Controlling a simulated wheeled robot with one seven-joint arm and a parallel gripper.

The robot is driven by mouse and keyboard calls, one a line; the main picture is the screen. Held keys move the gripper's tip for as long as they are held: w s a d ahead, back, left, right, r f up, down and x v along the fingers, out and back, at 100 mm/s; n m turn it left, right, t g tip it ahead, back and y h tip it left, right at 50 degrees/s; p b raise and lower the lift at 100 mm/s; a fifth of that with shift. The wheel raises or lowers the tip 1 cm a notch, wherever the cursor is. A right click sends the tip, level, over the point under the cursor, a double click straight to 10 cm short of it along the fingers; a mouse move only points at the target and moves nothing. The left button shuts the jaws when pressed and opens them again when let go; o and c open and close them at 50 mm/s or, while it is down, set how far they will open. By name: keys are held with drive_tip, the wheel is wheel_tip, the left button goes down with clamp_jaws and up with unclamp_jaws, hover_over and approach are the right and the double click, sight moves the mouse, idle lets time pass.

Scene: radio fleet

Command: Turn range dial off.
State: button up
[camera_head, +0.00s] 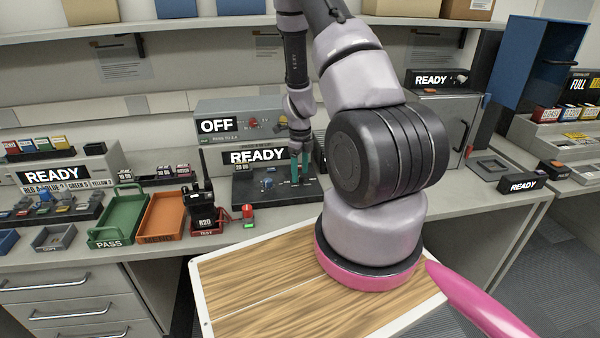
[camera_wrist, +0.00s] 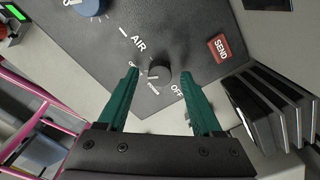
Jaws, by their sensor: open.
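A small black knob (camera_wrist: 159,72) sits on a dark panel (camera_wrist: 105,55), with OFF printed to its lower right and smaller lettering beside it. No label I can read says range, so I cannot tell for sure that it is the range dial. My gripper (camera_wrist: 161,78) is open, its teal fingers on either side of the knob with gaps showing; contact is not visible. In the head view my gripper (camera_head: 300,177) points down over the dark panel (camera_head: 245,191) below a READY sign (camera_head: 255,156), and the knob there is hard to make out.
A blue dial (camera_wrist: 91,8) and a red SEND button (camera_wrist: 219,47) are on the same panel. An OFF display (camera_head: 217,125) stands on the grey unit behind. Green (camera_head: 117,234) and orange (camera_head: 162,232) trays and a black radio (camera_head: 203,208) stand to the left.

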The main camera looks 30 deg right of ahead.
drive_tip(key=shift+f, duration=0.35)
clamp_jaws()
